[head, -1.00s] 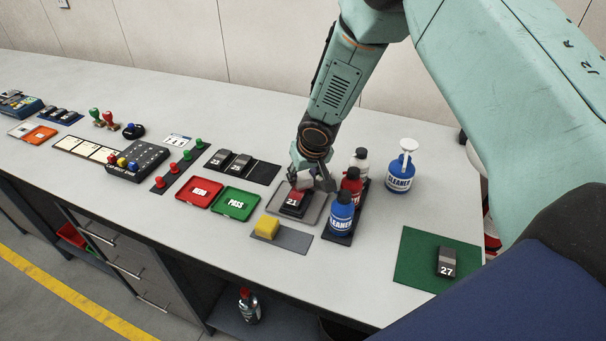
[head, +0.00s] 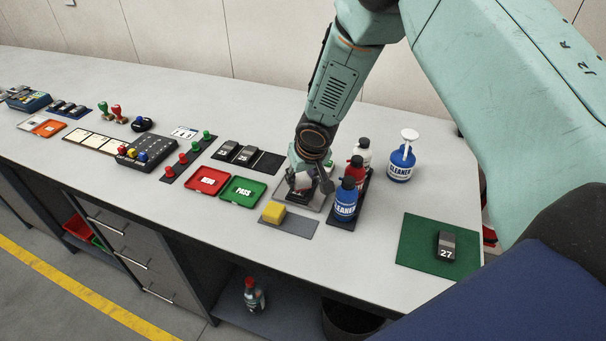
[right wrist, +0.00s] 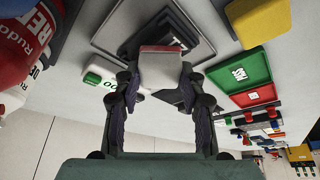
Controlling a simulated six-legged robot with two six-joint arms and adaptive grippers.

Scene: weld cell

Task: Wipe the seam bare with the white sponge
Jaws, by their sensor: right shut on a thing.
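My right gripper (head: 305,184) is shut on the white sponge, low over the dark block (head: 297,198) on the grey tray (head: 316,208). In the right wrist view the white sponge (right wrist: 160,70) is between the fingertips, with a reddish strip along its far edge. The dark block (right wrist: 184,28) shows beyond it. The sponge is at or just above the block's top; I cannot tell if they touch. The gripper and sponge hide the seam. My left gripper is out of view.
Red, blue and white bottles (head: 346,199) stand on a dark strip close right of the gripper. A cleaner bottle (head: 402,160) stands farther right. A yellow sponge (head: 273,212) is in front, green and red trays (head: 242,192) left. Block 27 (head: 445,246) lies on a green mat.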

